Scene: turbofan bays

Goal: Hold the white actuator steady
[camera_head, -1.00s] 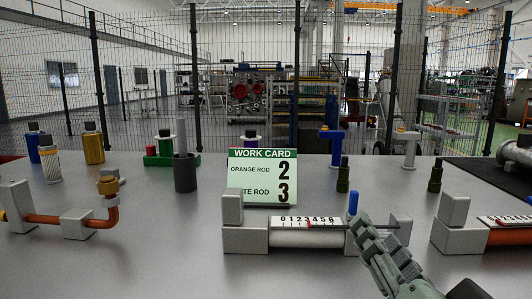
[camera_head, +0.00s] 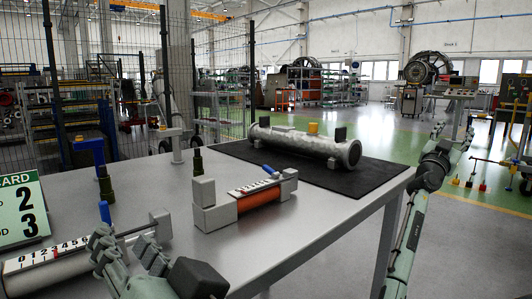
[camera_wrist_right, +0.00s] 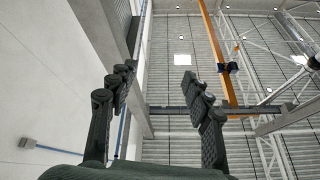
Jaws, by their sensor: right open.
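The white actuator (camera_head: 48,279) lies at the lower left of the table in the head view, with a numbered scale, a thin rod and a grey end block (camera_head: 160,226). My left gripper (camera_head: 130,255) is in front of its right end and overlaps it in the picture. Whether the fingers touch or close on it cannot be told. My right gripper (camera_head: 454,136) is raised past the table's right edge, pointing up. In the right wrist view its fingers (camera_wrist_right: 155,95) are spread with nothing between them.
An orange actuator (camera_head: 258,197) with a blue knob sits right of the white one. Behind it a metal cylinder (camera_head: 295,143) lies on a black mat (camera_head: 355,180). The work card (camera_head: 22,208) stands at left, with dark green and blue parts nearby. Bare table lies at front right.

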